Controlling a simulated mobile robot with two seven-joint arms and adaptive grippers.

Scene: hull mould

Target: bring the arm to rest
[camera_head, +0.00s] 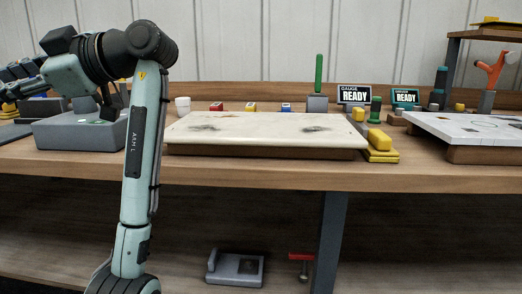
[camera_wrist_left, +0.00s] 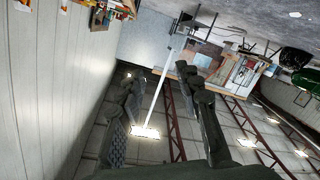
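My left arm (camera_head: 142,150) rises at the left of the head view, bends at a dark elbow joint and reaches out toward the left edge. It passes in front of the bench and the grey box. In the left wrist view my left gripper (camera_wrist_left: 158,75) has its two dark fingers spread apart, with nothing between them. The fingers point at open room, with ceiling lights and the shop floor far beyond. My right arm and right gripper are not in view.
The wooden bench (camera_head: 270,177) carries a pale panel (camera_head: 265,128), a grey box (camera_head: 80,133), yellow blocks (camera_head: 380,140) and a white board (camera_head: 470,128) at right. Two READY displays (camera_head: 354,95) stand behind. A grey fixture (camera_head: 236,268) lies on the lower shelf.

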